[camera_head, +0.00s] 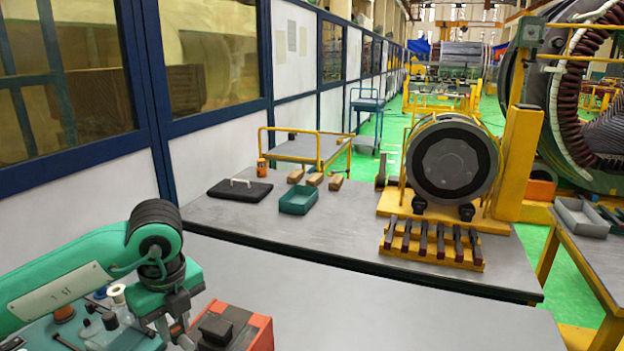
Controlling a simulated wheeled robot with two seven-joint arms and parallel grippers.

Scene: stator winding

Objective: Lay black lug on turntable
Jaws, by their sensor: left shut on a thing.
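My left gripper (187,338) is at the lower left, pointing down, with its fingertips close to the frame's bottom edge. It is shut on a black block that looks like the black lug (215,328); the contact is small and partly hidden. The lug is over a dark top plate on an orange-red box (260,334), which may be the turntable. I cannot tell whether the lug touches the plate. My right gripper is out of view.
Bottles and small parts (108,322) crowd the space left of the gripper. The grey bench (330,230) behind carries a black pad (240,190), a green tray (298,200), a yellow rack of dark bars (432,243) and a round drum. The near grey surface on the right is clear.

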